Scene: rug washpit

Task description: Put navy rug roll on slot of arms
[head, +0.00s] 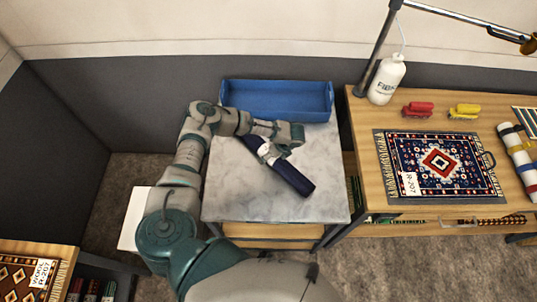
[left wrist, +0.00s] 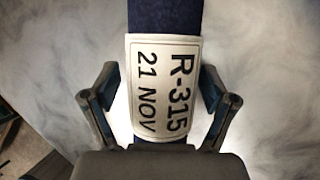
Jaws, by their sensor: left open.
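The navy rug roll (head: 292,177) lies diagonally on the marble-topped table (head: 240,200). In the left wrist view the navy roll (left wrist: 163,14) runs top to bottom and carries a white label (left wrist: 160,88) reading R-315, 21 NOV. My left gripper (head: 272,152) is over the roll's middle. In the left wrist view its fingers (left wrist: 160,95) are open, one on each side of the labelled part. Whether they touch the roll I cannot tell. My right gripper is not in view. I cannot make out a slot of arms.
A blue tray (head: 277,100) stands at the table's back. The wooden table (head: 385,205) at right holds a patterned rug (head: 437,163), a white bottle (head: 386,80), a red toy car (head: 418,108), a yellow toy car (head: 464,111) and a striped roll (head: 516,160). A lamp arm overhangs it.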

